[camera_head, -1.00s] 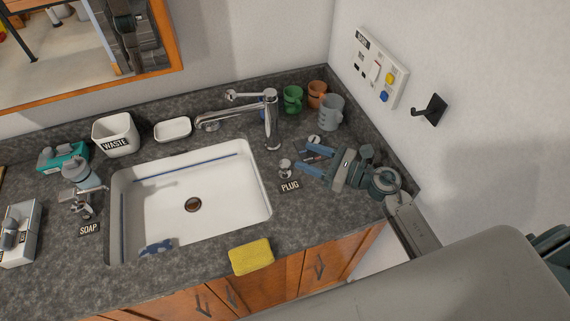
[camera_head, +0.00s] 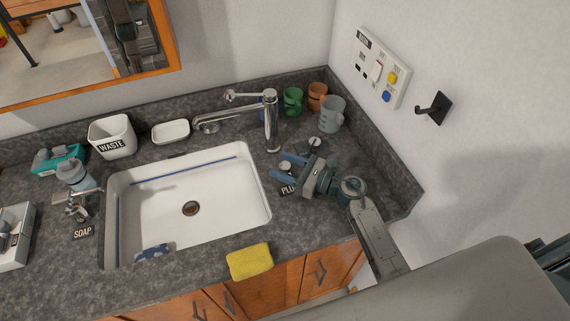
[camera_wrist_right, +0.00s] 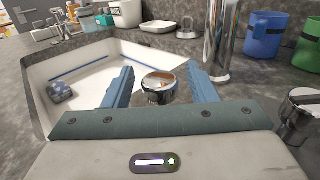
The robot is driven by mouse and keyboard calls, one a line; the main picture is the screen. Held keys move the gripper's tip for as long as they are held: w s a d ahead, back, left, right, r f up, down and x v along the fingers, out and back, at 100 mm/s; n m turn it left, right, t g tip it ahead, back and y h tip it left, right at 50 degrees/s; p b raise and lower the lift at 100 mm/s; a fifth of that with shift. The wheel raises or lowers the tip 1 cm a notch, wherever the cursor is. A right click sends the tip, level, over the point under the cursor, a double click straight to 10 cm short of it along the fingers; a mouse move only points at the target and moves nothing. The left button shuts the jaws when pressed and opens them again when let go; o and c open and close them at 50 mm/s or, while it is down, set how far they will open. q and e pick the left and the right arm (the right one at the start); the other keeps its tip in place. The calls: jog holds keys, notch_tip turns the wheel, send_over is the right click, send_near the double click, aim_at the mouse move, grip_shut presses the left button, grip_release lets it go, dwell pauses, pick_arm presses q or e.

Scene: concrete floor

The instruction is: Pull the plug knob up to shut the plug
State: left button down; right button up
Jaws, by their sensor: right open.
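The plug knob is a small round chrome knob (camera_head: 285,166) on the counter, right of the sink (camera_head: 262,212). The dark PLUG label (camera_head: 288,189) in front of it is partly covered by my right gripper. My right gripper (camera_head: 279,166) is open, low over the counter, with its blue fingers pointing left. In the right wrist view the chrome knob (camera_wrist_right: 158,84) stands between the two open fingers, with a visible gap on either side. The sink's drain (camera_head: 190,208) shows as a dark round opening. My left gripper is not in view.
The chrome faucet (camera_head: 270,120) stands just behind the knob. Another small chrome fitting (camera_head: 314,142) is close behind my right gripper. Green (camera_head: 292,101), orange (camera_head: 317,96) and grey (camera_head: 331,114) mugs stand in the back corner. A yellow sponge (camera_head: 249,262) lies at the front edge.

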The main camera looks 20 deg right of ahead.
aim_at(285, 165)
grip_shut()
jog(key=shift+r+p, duration=0.6)
jog(key=shift+r, duration=0.95)
jog(key=shift+w, duration=0.1)
grip_release()
